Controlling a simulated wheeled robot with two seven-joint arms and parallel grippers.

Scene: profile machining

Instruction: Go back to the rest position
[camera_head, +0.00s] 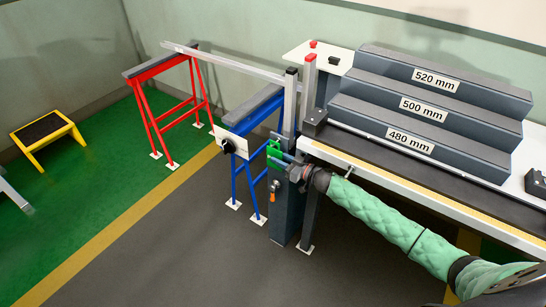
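My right arm comes in from the lower right in a pale green padded sleeve. My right gripper (284,158) is at the front of the machine's grey post (287,210), by a small green part (273,149). I cannot tell if it touches that part, or whether its fingers are open or shut. My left gripper is not in view. A long light grey profile (228,61) lies across the red trestle (166,108) and runs right to the upright posts of the machine.
A blue trestle (238,174) stands left of the machine. The workbench (420,190) with grey steps (430,105) labelled 520, 500 and 480 mm fills the right. A yellow step stool (46,136) is at far left. The grey floor (175,245) in front is clear.

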